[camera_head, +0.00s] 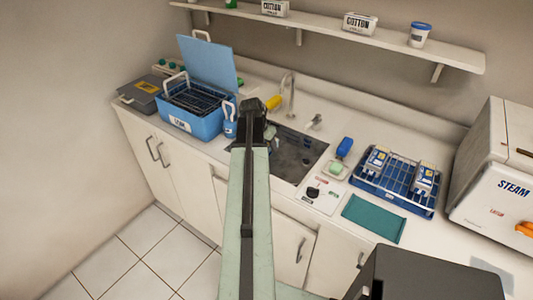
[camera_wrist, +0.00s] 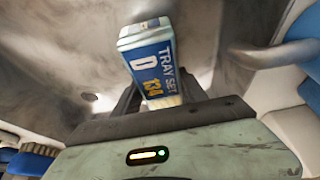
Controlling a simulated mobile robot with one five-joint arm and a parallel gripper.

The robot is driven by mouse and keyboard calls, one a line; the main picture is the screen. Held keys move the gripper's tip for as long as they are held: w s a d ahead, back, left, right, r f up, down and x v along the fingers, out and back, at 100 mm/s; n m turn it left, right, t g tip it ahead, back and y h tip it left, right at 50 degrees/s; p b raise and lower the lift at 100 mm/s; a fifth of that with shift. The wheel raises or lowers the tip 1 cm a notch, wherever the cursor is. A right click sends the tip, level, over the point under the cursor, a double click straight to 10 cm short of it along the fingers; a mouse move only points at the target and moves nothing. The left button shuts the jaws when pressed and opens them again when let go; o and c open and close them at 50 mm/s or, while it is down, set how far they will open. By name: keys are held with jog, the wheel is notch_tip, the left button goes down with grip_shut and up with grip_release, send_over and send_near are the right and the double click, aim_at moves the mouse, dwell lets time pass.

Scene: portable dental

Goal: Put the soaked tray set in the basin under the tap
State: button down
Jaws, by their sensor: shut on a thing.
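My gripper (camera_wrist: 155,100) is shut on a blue and white packet marked "TRAY SET D 134" (camera_wrist: 150,62), which sticks out beyond the fingers in the wrist view. In the head view my gripper (camera_head: 258,112) is over the left part of the dark basin (camera_head: 310,151), and my arm hides most of what it holds. The tap (camera_head: 290,95) rises behind the basin. A grey surface with a dark round spot (camera_wrist: 86,97) lies behind the packet in the wrist view; I cannot tell whether the packet touches it.
A blue rack (camera_head: 398,201) with packets, a teal cloth (camera_head: 373,218) and a white steam unit (camera_head: 490,185) are at right.

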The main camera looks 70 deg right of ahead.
notch_tip(320, 180, down, 2)
jog(key=shift+f+b, duration=0.1)
jog(key=shift+b, duration=0.35)
jog(key=shift+r, duration=0.25)
jog(key=shift+f, duration=0.2)
jog(key=c, duration=0.6)
grip_release()
jog(key=shift+a+r+p, duration=0.1)
jog(key=shift+r+p, duration=0.5)
jog(key=shift+p, duration=0.05)
jog(key=p+v, duration=1)
jog(key=v, duration=0.1)
jog(key=shift+a+r+p, duration=0.1)
jog(key=shift+r+p, duration=0.15)
jog(key=shift+p, duration=0.05)
jog(key=shift+f, duration=0.1)
